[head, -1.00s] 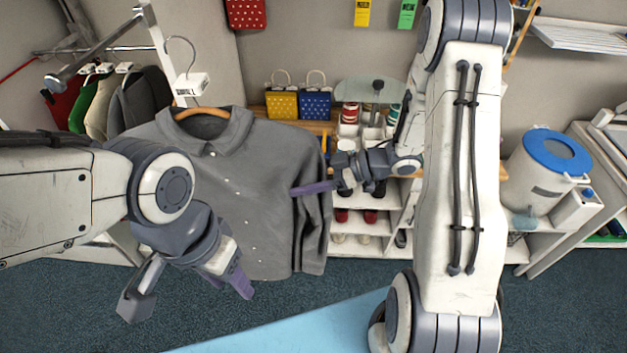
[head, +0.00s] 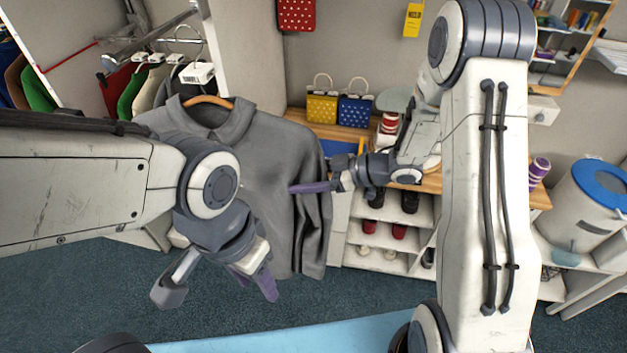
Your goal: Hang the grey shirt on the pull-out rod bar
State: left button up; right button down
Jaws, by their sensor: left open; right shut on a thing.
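The grey shirt (head: 265,170) hangs upright on a wooden hanger (head: 208,101) with a metal hook and a white tag, in the head view. My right gripper (head: 310,187) is shut on the shirt at its right side, near the sleeve. The pull-out rod bar (head: 150,41) juts out at the upper left. The hanger's hook shows just right of and below the bar; I cannot tell whether they touch. My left gripper (head: 225,285) is open and empty, low in front of the shirt. My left arm hides the shirt's lower left part.
Several garments (head: 130,92) hang at the left behind the bar. A wooden-topped shelf (head: 432,183) with shoes stands behind the shirt, with yellow and blue bags (head: 322,107) on it. A white bin with a blue lid (head: 600,185) is at the right. Open carpet lies below.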

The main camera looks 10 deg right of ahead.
aim_at(261, 172)
jog(key=shift+w+a+b, duration=0.3)
jog(key=shift+w+a, duration=0.25)
jog(key=shift+a, duration=1.05)
jog(key=shift+w+a+b, duration=0.3)
jog(key=shift+w+a, duration=0.3)
jog(key=shift+a, duration=0.95)
jog(key=shift+w+a+b, duration=0.3)
jog(key=shift+w+a, duration=0.25)
jog(key=shift+a, duration=1.05)
jog(key=shift+w+a+f+b, duration=0.15)
jog(key=shift+a+f+b, duration=0.2)
jog(key=shift+f, duration=0.15)
jog(key=shift+w+a+f+b, duration=0.1)
jog(key=shift+a+f+b, duration=0.15)
jog(key=shift+f, duration=0.2)
grip_release()
jog(key=shift+f, duration=0.15)
jog(key=shift+d, duration=0.15)
